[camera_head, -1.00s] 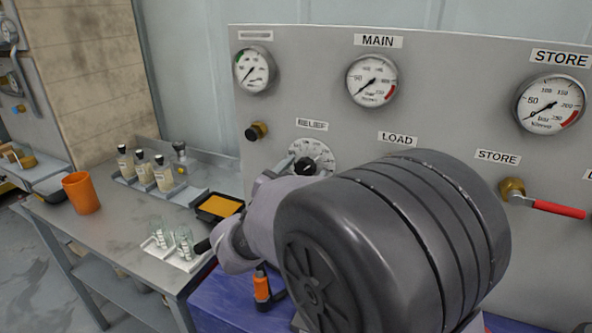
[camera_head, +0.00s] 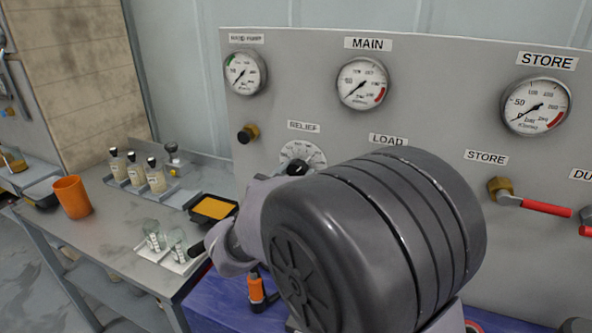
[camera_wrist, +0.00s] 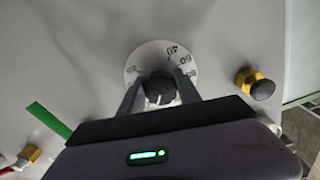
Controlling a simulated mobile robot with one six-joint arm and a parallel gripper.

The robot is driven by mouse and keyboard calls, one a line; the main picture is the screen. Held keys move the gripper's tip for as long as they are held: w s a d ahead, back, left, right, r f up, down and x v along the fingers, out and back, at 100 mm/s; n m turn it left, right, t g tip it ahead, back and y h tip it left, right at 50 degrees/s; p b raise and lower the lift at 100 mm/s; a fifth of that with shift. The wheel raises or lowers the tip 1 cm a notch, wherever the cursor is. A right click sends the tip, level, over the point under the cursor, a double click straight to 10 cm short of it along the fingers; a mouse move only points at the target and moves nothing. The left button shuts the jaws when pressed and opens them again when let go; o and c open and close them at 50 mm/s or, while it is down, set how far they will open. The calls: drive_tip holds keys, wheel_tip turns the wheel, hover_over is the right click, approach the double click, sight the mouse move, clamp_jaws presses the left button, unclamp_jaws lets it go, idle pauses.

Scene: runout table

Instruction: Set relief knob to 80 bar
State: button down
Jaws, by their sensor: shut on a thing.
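The relief knob is black and round; in the wrist view the knob (camera_wrist: 159,88) sits at the middle of a white numbered dial (camera_wrist: 147,52). Its white pointer line faces down toward my gripper in that view. Part of the dial's scale is hidden by my gripper. My gripper (camera_wrist: 160,92) has one finger on each side of the knob and is shut on it. In the head view the dial (camera_head: 316,156) shows under the RELIEF label (camera_head: 304,126), and the knob (camera_head: 297,168) is partly hidden by my arm.
The grey panel carries the MAIN gauge (camera_head: 364,82), the STORE gauge (camera_head: 537,105) and a red-handled STORE valve (camera_head: 545,208). A black-and-brass knob (camera_wrist: 255,84) is close beside the dial. A bench at left holds an orange cup (camera_head: 73,196), bottles (camera_head: 136,170) and a yellow-filled tray (camera_head: 213,208).

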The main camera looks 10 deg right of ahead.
drive_tip(key=n+p, duration=0.5)
drive_tip(key=n, duration=0.1)
drive_tip(key=shift+d+r, duration=0.1)
drive_tip(key=shift+r, duration=0.05)
drive_tip(key=n+p, duration=0.4)
drive_tip(key=n, duration=0.1)
drive_tip(key=shift+s+d+n, duration=0.1)
drive_tip(key=shift+s+n, duration=0.05)
drive_tip(key=shift+n, duration=0.15)
drive_tip(key=n+p, duration=0.4)
drive_tip(key=n, duration=0.1)
drive_tip(key=shift+r, duration=0.2)
drive_tip(key=n+p, duration=0.4)
drive_tip(key=n, duration=0.1)
drive_tip(key=shift+n, duration=0.4)
drive_tip(key=shift+f, duration=0.1)
drive_tip(key=c, duration=0.8)
unclamp_jaws()
drive_tip(key=shift+c, duration=0.2)
